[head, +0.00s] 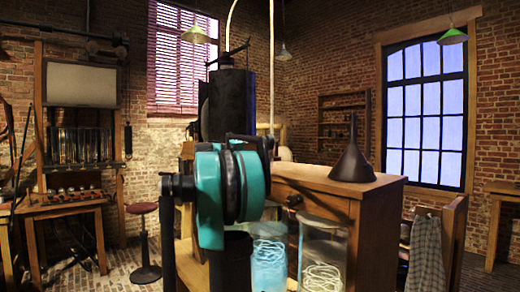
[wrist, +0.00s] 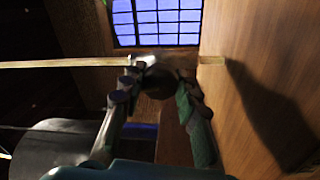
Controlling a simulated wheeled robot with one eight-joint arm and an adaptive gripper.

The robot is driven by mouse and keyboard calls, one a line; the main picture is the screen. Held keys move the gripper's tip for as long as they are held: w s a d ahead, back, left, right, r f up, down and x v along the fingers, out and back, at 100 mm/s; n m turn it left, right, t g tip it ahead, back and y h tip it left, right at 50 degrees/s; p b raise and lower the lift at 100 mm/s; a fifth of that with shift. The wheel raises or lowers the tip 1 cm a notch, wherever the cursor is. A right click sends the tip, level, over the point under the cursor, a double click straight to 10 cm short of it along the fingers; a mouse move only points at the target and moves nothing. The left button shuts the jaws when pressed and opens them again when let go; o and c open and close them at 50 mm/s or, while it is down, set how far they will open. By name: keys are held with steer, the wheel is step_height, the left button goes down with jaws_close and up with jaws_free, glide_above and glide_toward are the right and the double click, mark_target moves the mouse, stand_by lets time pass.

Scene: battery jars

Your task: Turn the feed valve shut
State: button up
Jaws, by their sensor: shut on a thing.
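In the wrist view my gripper (wrist: 155,82) has its two fingers closed around a dark round knob (wrist: 158,86), which looks like the feed valve's handle. The knob sits against a grey metal fitting on a pale pipe (wrist: 70,64) that runs across the picture to a wooden surface. In the head view a pale upright pipe (head: 271,60) comes down behind my teal and black arm. There the arm hides the valve and my fingertips. The handle's turn angle cannot be told.
A wooden cabinet (head: 330,184) stands close by, with a dark funnel (head: 352,160) on top. A stool (head: 143,240) is at left.

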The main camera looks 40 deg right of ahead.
steer(key=shift+m, duration=1.3)
steer(key=o, duration=1.2)
steer(key=shift+c, duration=0.2)
steer(key=shift+a, duration=0.15)
steer(key=s+a+f, duration=0.1)
steer(key=a, duration=1)
steer(key=shift+a, duration=0.35)
